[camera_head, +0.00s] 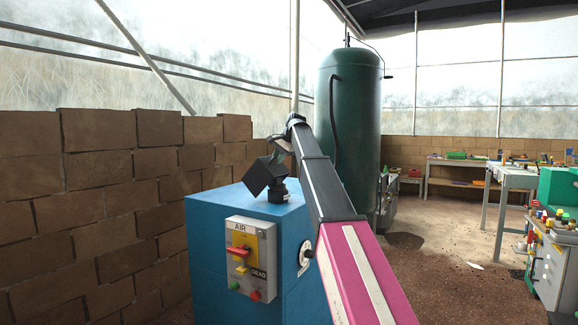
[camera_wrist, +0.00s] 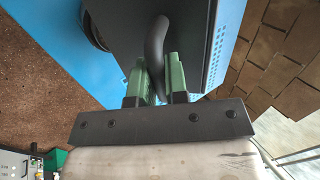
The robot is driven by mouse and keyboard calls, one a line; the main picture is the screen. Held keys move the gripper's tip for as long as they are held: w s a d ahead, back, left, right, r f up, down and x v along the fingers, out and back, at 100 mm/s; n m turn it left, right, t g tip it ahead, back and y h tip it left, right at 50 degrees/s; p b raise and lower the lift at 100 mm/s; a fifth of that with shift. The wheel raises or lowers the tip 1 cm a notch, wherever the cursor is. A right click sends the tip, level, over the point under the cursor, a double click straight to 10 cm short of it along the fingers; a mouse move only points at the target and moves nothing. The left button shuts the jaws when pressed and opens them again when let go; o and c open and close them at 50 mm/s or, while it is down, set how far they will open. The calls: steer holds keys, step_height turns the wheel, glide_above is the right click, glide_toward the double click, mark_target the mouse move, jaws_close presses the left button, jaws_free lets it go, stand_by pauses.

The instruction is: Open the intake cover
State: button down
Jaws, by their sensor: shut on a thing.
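My gripper (camera_wrist: 160,90) has two green fingers and is shut on a dark curved handle (camera_wrist: 155,42) in the wrist view. The handle stands against a dark flat panel (camera_wrist: 193,40), which seems to be the intake cover.
The cabinet front carries an AIR switch panel (camera_head: 250,258) with a red lever. A brick wall (camera_head: 95,200) stands close on the left. A tall green tank (camera_head: 350,110) stands behind. Workbenches (camera_head: 510,178) are at the right, with open floor (camera_head: 450,270) between.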

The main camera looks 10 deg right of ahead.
steer(key=w+a, duration=0.1)
steer(key=a, duration=0.1)
steer(key=w+a+r, duration=0.1)
steer(key=w+a, duration=0.2)
steer(key=shift+w+a+r, duration=0.15)
steer(key=shift+a+r, duration=0.2)
steer(key=shift+a, duration=0.05)
steer(key=w+a, duration=0.1)
steer(key=a, duration=0.1)
steer(key=w+a, duration=0.1)
steer(key=a, duration=0.1)
steer(key=w+a+f, duration=0.1)
steer(key=w, duration=0.1)
steer(key=shift+w+a+f, duration=0.1)
steer(key=shift+a, duration=0.3)
steer(key=shift+w+a+f, duration=0.45)
steer(key=shift+w+a, duration=0.05)
steer(key=shift+a, duration=0.25)
steer(key=c, duration=1.1)
jaws_free()
steer(key=shift+c, duration=0.2)
steer(key=shift+r, duration=0.1)
